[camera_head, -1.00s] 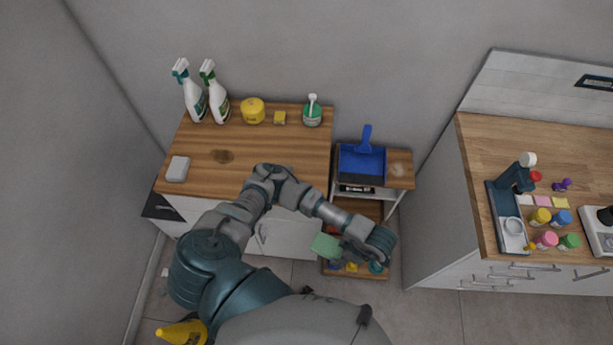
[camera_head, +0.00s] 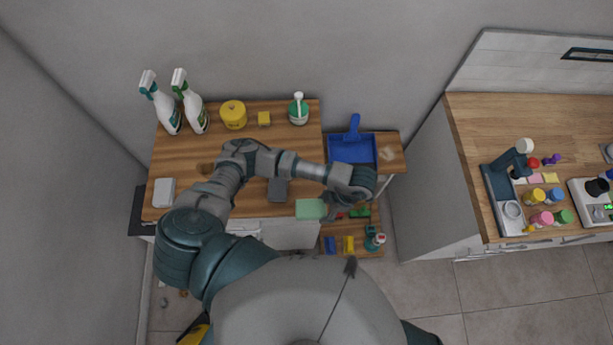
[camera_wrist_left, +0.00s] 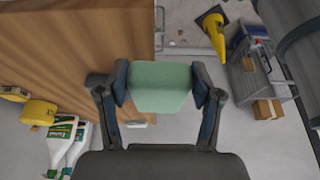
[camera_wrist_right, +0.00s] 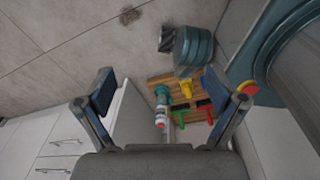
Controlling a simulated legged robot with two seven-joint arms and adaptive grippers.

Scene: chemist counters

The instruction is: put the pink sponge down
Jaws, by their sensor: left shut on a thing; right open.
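My left gripper (camera_head: 327,207) is shut on a pale green sponge-like block (camera_head: 309,209). In the left wrist view the block (camera_wrist_left: 160,87) sits squeezed between both fingers. In the head view it is held beside the front right corner of the wooden counter (camera_head: 215,148), over the gap towards the small cart. I see no pink sponge in the hand; the held block looks green. My right gripper (camera_wrist_right: 160,90) is open and empty in the right wrist view, pointing towards the floor and cart.
The cart's lower shelf (camera_head: 350,252) holds several small coloured items and a teal bottle (camera_head: 373,240). A blue dustpan (camera_head: 352,148) lies on its top. Spray bottles (camera_head: 192,108), a yellow tub (camera_head: 233,114) and a grey-white block (camera_head: 164,192) stand on the counter. Its middle is partly free.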

